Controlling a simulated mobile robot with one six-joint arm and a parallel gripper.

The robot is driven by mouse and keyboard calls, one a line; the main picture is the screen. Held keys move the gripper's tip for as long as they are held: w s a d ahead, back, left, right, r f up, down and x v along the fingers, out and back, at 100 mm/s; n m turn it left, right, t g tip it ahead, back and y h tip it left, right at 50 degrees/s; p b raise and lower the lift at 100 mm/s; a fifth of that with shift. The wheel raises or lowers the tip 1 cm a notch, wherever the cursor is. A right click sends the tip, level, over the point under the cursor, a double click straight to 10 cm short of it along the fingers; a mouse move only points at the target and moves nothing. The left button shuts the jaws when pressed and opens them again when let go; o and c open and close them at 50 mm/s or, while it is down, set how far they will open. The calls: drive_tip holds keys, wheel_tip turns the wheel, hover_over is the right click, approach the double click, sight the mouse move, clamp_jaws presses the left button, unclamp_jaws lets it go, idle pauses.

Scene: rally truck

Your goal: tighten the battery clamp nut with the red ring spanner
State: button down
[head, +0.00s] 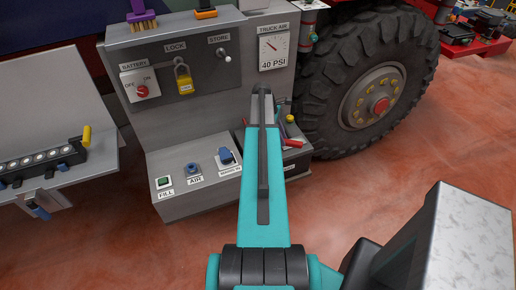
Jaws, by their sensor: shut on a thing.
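My gripper does not show; my teal arm reaches forward over the front of the grey panel and hides what lies behind it. No battery clamp or nut can be made out.
The grey panel (215,75) carries a red battery switch (142,91), a yellow padlock (184,80) and a pressure gauge (274,48). A large tyre (325,85) stands to the right. A socket rail (45,160) sits at left. Red floor (340,200) is clear in front.

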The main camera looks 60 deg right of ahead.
drive_tip(key=shift+r, duration=0.1)
drive_tip(key=shift+r+p, duration=1.2)
drive_tip(key=shift+r, duration=0.75)
drive_tip(key=shift+w, duration=0.1)
